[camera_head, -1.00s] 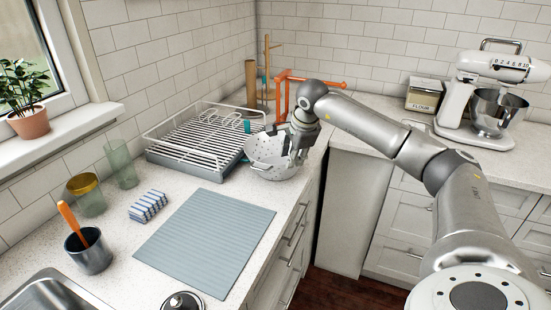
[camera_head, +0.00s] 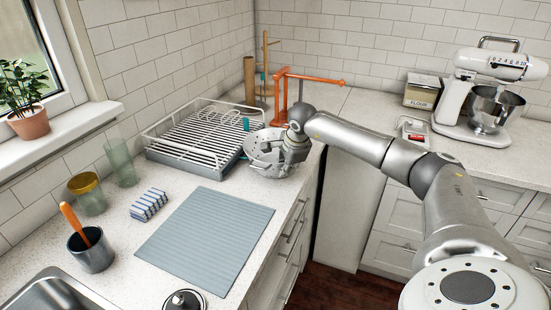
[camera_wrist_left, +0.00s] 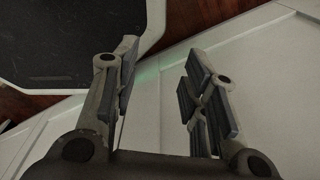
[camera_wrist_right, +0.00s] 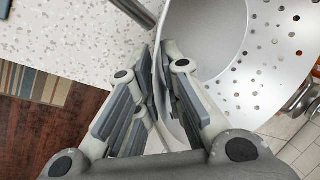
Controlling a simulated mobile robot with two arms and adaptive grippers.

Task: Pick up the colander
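The colander (camera_head: 262,140) is a pale grey perforated bowl on the counter, just right of the dish rack. My right gripper (camera_head: 284,152) is at its right side and covers part of it. In the right wrist view, the colander (camera_wrist_right: 265,60) fills the upper right, and the fingertips of my right gripper (camera_wrist_right: 156,70) close together on its rim, one inside and one outside. I cannot tell any lift off the counter. My left gripper (camera_wrist_left: 158,75) is open and empty in the left wrist view; it is outside the head view.
The dish rack (camera_head: 165,162) stands close left of the colander. An orange stand (camera_head: 281,98) is just behind. A grey-blue mat (camera_head: 205,240) lies in front. A stand mixer (camera_head: 455,105) and a flour tin (camera_head: 421,92) are at the right.

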